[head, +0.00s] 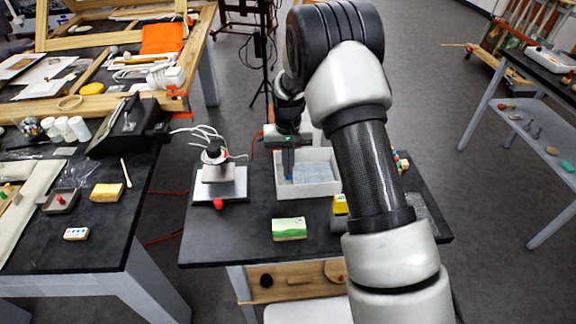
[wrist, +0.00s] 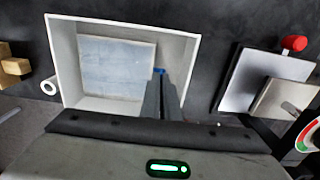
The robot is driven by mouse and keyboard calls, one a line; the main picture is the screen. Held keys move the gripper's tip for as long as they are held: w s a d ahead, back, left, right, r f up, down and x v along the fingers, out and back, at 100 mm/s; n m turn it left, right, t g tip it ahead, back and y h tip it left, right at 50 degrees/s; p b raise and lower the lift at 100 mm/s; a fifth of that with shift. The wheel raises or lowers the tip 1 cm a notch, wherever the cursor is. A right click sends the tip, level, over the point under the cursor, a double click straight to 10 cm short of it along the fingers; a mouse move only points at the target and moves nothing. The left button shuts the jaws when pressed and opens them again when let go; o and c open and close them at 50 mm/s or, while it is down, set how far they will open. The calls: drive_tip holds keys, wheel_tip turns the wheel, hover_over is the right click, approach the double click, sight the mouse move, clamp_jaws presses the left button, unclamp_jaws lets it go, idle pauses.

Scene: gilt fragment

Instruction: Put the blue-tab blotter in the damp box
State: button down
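The damp box is a white open-topped box (head: 279,187) on the small black table; it also fills the upper left of the wrist view (wrist: 190,35). The blotter is a pale blue-grey sheet (wrist: 115,68) lying inside the box walls, also seen in the head view (head: 315,178). Its small blue tab (wrist: 158,70) is at its right edge, at my fingertips. My gripper (head: 288,178) points down into the box, its fingers (wrist: 160,80) close together and apparently shut on the tab. Whether the sheet rests fully on the box floor is hard to tell.
A metal device with a red knob (head: 219,188) stands left of the box. A green-topped block (head: 289,229) lies in front, and a yellow item (head: 340,207) is beside my arm. A cluttered worktable (head: 90,240) is at left.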

drive_tip(key=shift+f+b, duration=0.4)
drive_tip(key=shift+f, duration=0.15)
drive_tip(key=c, duration=2.5)
unclamp_jaws()
drive_tip(key=o, duration=0.6)
drive_tip(key=shift+c, duration=0.2)
wheel_tip(320, 180, up, 17)
drive_tip(key=shift+r, duration=0.2)
